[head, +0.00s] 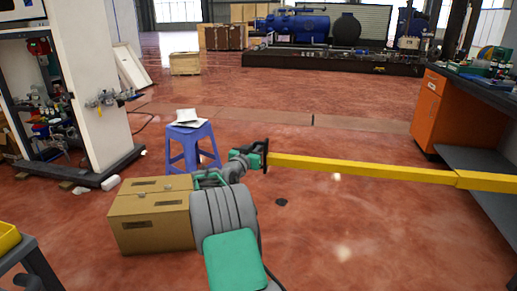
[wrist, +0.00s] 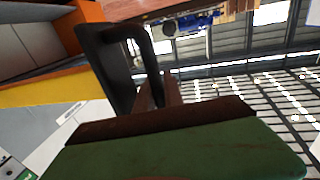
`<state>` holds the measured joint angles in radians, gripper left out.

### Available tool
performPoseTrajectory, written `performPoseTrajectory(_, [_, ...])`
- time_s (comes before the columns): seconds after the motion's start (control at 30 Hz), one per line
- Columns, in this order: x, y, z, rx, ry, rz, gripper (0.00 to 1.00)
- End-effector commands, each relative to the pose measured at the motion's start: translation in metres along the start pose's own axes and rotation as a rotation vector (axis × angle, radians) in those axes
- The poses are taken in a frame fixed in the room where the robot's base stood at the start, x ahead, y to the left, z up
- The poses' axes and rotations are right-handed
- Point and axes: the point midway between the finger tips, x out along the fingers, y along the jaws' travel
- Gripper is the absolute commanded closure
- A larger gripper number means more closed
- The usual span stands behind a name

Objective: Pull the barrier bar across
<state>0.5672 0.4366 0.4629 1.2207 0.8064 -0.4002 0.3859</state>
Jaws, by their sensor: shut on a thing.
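The yellow barrier bar (head: 365,169) runs level across the right half of the head view, from its black end handle (head: 266,156) to a thicker sleeve at the right edge. My gripper (head: 257,158) is at the handle on the bar's left end. In the wrist view the black loop handle (wrist: 143,45) rises behind the brown pad of my near green finger, and my gripper (wrist: 160,103) is shut on it. The yellow bar (wrist: 50,92) extends left from there. The near finger hides the lower part of the handle.
A blue stool (head: 190,148) with papers on it and a cardboard box (head: 152,214) stand left of my arm. An orange workbench (head: 428,110) is at the right, and a white cabinet (head: 92,60) at the left. The red floor beyond the bar is clear.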

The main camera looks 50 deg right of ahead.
Motion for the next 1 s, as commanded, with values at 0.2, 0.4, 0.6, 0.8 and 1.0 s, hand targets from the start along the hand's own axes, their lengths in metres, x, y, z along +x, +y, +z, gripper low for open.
performPoseTrajectory(0.2, [0.000,-0.001,0.001,0.000,-0.002,-0.002,0.79])
performPoseTrajectory(0.4, [0.000,-0.001,0.000,0.000,0.000,-0.003,0.78])
performPoseTrajectory(0.6, [-0.017,-0.003,-0.002,0.000,0.000,-0.005,0.78])
performPoseTrajectory(0.8, [-0.059,-0.002,-0.002,-0.001,-0.001,-0.006,0.78])
performPoseTrajectory(1.0, [-0.078,-0.001,0.000,0.001,-0.001,-0.003,0.78])
